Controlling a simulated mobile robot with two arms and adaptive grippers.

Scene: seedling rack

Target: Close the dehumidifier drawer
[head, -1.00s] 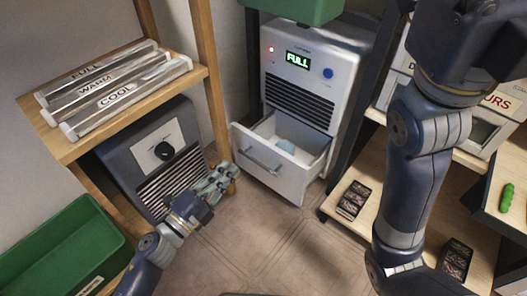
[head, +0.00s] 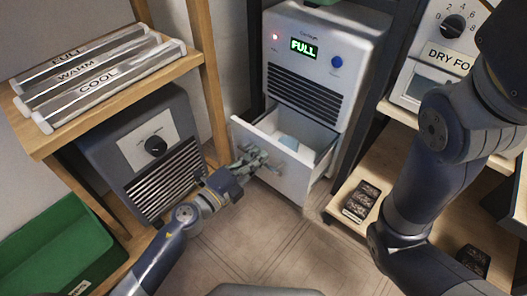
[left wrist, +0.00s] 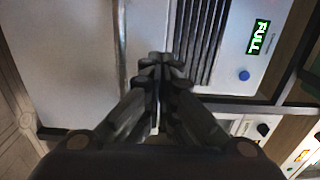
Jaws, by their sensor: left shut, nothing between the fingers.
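The dehumidifier (head: 356,65) is a white box with a lit green FULL display, a red light and a blue button. Its drawer (head: 291,179) at the bottom is pulled out, and something pale blue lies inside. My left gripper (head: 258,158) is shut and empty in front of the drawer's left part, by the handle. In the left wrist view the shut fingers (left wrist: 160,62) point at the drawer front (left wrist: 75,60), close to the handle bar (left wrist: 121,60). Whether they touch it I cannot tell. My right arm shows at the right; its gripper is out of view.
A wooden shelf (head: 28,138) at left holds labelled tubes above a grey heater (head: 119,148). A green crate (head: 60,250) stands at lower left. Right shelves hold a DRY FOG machine (head: 425,85) and a dark pack (head: 361,200). The floor before the drawer is clear.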

